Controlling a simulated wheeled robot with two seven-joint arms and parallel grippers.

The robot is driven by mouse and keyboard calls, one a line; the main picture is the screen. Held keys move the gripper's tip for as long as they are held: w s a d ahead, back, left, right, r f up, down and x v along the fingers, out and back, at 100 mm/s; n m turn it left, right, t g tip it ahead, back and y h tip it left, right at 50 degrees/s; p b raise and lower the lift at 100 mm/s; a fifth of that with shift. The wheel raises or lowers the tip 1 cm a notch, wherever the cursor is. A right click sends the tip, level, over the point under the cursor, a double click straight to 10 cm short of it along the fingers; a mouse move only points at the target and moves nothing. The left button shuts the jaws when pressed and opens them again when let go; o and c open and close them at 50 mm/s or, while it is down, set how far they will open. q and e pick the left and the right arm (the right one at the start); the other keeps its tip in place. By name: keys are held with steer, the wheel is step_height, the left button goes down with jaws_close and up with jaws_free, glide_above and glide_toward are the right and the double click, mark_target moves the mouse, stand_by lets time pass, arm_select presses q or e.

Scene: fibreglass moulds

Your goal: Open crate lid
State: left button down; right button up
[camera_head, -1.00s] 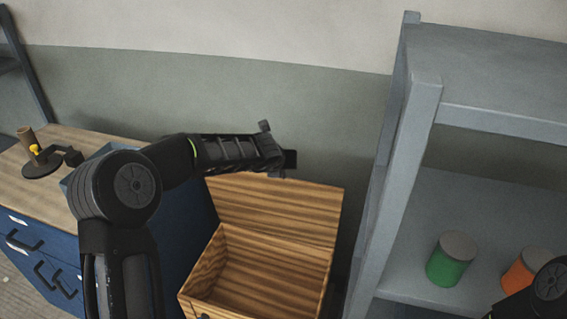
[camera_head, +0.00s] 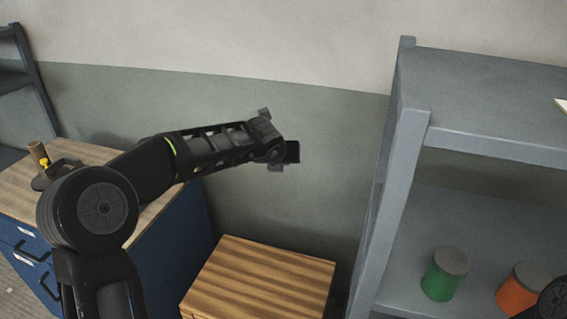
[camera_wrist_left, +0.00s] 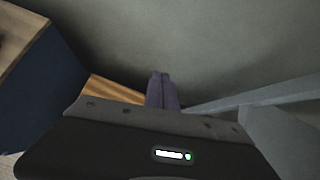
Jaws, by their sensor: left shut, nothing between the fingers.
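The wooden crate stands on the floor between the blue cabinet and the grey shelf. Its lid (camera_head: 262,277) lies flat over the top, so the inside is hidden and the crate looks closed. The bottom of the picture cuts off its front. My left gripper (camera_head: 287,153) is in the air above and behind the crate, near the wall, apart from the lid. In the left wrist view its fingers (camera_wrist_left: 162,92) are together and empty, with a corner of the wooden lid (camera_wrist_left: 112,90) behind them at left. My right gripper is out of view; only part of my right arm shows at lower right.
The blue cabinet (camera_head: 165,240) with a wooden top is at left, with a small dark stand (camera_head: 55,172) on it. The grey shelf (camera_head: 400,150) at right holds a green can (camera_head: 440,285) and an orange can (camera_head: 515,295).

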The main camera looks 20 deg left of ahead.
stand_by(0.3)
arm_select(q)
steer(key=s+d+f+m, duration=0.2)
steer(key=s+f+m, duration=0.1)
steer(key=f+m, duration=0.5)
steer(key=s+d+f+m+g+h, duration=0.1)
steer(key=s+d+f+m, duration=0.15)
steer(key=f+m, duration=0.5)
steer(key=s+d+f+m, duration=0.2)
steer(key=s+f+m, duration=0.2)
steer(key=f+m, duration=0.4)
steer(key=s+d+f+m+g+h, duration=0.1)
steer(key=s+d+f+m+g, duration=0.1)
steer(key=s+f, duration=0.4)
steer(key=s+d+f+m+g+h+b, duration=0.1)
steer(key=s+d+f+m+g, duration=0.2)
steer(key=s, duration=1.3)
steer(key=s+d+f+m+g+h, duration=0.1)
steer(key=s+d+f+m+g, duration=0.2)
steer(key=s+d+f+m, duration=0.3)
steer(key=s+f+m, duration=0.2)
steer(key=s+f, duration=0.2)
steer(key=s, duration=0.2)
steer(key=shift+f+h, duration=0.4)
steer(key=c, duration=2.1)
jaws_free()
steer(key=shift+s, duration=0.1)
